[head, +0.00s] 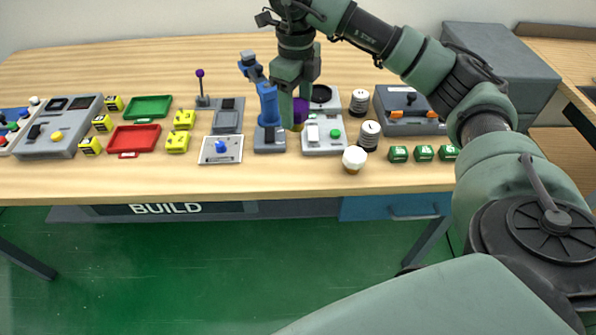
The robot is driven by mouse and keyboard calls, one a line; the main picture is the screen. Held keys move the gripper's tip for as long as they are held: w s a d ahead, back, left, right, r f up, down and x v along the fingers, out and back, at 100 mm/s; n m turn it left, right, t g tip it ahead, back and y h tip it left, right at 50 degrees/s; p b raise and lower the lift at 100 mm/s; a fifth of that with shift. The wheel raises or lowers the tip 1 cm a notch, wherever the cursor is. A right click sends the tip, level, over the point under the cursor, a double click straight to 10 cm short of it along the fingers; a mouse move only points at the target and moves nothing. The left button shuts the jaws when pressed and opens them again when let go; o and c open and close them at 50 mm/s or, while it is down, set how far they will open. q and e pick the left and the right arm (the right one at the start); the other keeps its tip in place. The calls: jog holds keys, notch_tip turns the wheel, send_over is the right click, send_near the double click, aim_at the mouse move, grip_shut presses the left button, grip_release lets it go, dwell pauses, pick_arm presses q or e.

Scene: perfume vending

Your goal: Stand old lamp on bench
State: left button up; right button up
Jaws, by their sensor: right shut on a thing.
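A purple lamp (301,111) with a yellowish base is at the tip of my right gripper (294,108). The gripper points down and is shut on the lamp, and a finger hides part of it. My left gripper is not in view.
A blue upright device (268,105) stands just left of the gripper. Dark cylinders (369,135) and green blocks (423,153) are to the right. Red (134,139) and green (148,108) trays lie left. Bare wood shows along the front edge.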

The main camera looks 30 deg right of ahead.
aim_at(298, 102)
jog(key=r+m, duration=0.2)
jog(key=d+r+m, duration=0.1)
jog(key=shift+w+r+m, duration=0.15)
jog(key=shift+w+m, duration=0.2)
jog(key=shift+m, duration=0.05)
jog(key=shift+f, duration=0.35)
notch_tip(298, 102, down, 18)
jog(key=p, duration=0.3)
jog(key=shift+f, duration=0.5)
jog(key=shift+f, duration=0.15)
jog(key=o, duration=1.4)
jog(key=shift+o, duration=0.2)
